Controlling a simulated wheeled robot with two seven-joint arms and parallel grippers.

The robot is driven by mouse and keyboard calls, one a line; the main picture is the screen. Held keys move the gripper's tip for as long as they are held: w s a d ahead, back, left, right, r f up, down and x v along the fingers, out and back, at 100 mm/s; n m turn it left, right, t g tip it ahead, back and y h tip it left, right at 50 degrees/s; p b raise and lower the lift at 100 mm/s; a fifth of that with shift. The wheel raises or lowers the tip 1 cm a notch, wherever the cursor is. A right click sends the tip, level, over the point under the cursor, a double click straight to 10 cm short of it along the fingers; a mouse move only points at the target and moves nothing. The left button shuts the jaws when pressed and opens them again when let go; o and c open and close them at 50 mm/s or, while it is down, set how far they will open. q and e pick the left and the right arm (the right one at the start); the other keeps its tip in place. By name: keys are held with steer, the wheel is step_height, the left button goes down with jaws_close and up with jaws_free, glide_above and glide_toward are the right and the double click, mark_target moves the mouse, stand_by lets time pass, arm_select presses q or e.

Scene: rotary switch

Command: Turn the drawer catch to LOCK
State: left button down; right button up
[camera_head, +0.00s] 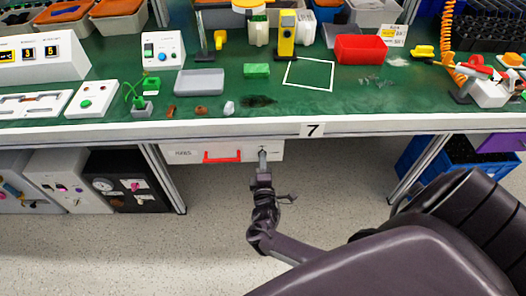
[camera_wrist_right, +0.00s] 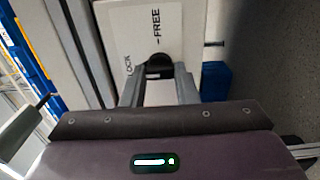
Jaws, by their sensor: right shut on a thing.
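The white drawer front (camera_head: 190,154) hangs under the bench top and has a red handle (camera_head: 222,157). My right gripper (camera_head: 262,154) reaches to the right part of this front. In the right wrist view, my right gripper (camera_wrist_right: 159,76) is shut on the black catch knob (camera_wrist_right: 158,66), one finger on each side. Which way the knob points is hard to tell. My left gripper is not in view.
The bench edge (camera_head: 330,126) runs right above my right gripper. A metal leg (camera_head: 408,172) and a blue bin (camera_head: 430,160) stand to the right. A black box (camera_head: 128,180) stands on the floor to the left. The green bench top holds several boxes and parts.

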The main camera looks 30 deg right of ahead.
steer(key=o, duration=1)
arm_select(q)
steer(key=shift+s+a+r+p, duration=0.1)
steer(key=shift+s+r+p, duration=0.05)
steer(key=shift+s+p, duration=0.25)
arm_select(e)
steer(key=v, duration=0.8)
steer(key=shift+d, duration=0.1)
